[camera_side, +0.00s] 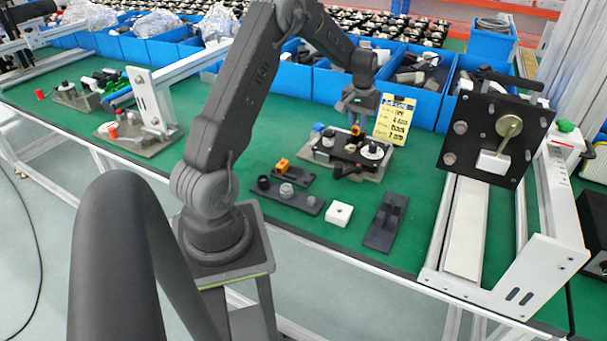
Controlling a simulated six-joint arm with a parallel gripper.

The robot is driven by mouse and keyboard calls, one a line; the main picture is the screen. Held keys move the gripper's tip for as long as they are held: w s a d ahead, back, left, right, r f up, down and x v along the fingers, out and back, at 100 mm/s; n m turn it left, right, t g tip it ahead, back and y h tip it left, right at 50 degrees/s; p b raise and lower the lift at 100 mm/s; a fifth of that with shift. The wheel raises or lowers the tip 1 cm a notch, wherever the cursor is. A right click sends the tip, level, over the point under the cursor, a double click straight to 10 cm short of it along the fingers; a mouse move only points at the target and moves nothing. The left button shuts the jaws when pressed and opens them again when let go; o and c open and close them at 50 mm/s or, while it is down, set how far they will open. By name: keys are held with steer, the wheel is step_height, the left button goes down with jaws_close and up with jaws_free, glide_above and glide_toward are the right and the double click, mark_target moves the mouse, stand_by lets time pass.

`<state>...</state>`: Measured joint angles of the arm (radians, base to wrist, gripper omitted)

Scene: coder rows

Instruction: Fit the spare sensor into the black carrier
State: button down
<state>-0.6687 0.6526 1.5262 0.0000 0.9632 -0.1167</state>
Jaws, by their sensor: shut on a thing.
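My gripper (357,120) points down over the fixture at the back middle of the green table. It is shut on a small black and orange part (356,131), which looks like the sensor. The black carrier (347,150) appears to be the dark plate lying on the grey fixture base (372,174), just below the gripper. Whether the held part touches the carrier cannot be told from this view. Another orange part (283,166) sits on a small dark holder (298,177) to the left of the fixture.
A dark strip with round parts (262,192), a white block (339,214) and a dark stand (386,222) lie in front of the fixture. A yellow note card (395,118) stands behind it. Blue bins (333,86) line the back. A black plate (470,145) on a frame stands right.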

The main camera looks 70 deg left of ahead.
mark_target(358, 124)
steer(key=shift+f, duration=0.1)
stand_by(0.5)
steer(key=shift+f, duration=0.85)
steer(key=shift+f, duration=0.1)
steer(key=shift+f, duration=0.25)
steer(key=shift+f, duration=0.35)
stand_by(0.8)
steer(key=c, duration=0.9)
jaws_free()
step_height(358, 124, up, 14)
